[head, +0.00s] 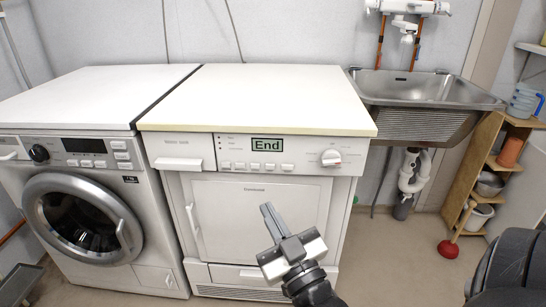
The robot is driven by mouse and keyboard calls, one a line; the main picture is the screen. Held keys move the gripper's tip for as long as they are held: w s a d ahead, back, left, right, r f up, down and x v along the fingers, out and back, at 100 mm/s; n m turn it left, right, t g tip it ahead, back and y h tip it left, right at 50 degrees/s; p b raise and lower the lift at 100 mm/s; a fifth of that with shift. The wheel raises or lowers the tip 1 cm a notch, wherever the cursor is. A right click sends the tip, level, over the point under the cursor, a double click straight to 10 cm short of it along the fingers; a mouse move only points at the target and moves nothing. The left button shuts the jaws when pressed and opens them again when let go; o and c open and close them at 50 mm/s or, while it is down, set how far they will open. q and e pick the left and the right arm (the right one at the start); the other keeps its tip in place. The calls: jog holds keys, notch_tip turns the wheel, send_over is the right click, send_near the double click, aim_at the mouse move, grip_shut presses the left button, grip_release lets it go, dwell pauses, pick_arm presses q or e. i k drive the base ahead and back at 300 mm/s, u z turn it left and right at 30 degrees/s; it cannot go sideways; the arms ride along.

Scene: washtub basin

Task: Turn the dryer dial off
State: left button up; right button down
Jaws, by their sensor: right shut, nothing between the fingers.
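The dryer (205,150) is the white machine in the middle, with a flat white top and a front control panel. Its dial (331,157) is a round white knob at the right end of the panel, unobstructed. The dryer's display (267,144) reads "End". My right gripper (267,208) is shut and empty, in front of the dryer door, below and left of the dial and apart from it. My left gripper is not in view.
A washing machine (75,165) with a round door stands left of the dryer. A steel sink (425,88) is at the right, with a wooden shelf (470,175) beyond it. A red plunger (448,249) stands on the floor. The dryer top is clear.

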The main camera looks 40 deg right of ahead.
aim_at(330, 158)
jog(key=u, duration=0.05)
jog(key=i, duration=0.55)
jog(key=z, duration=1)
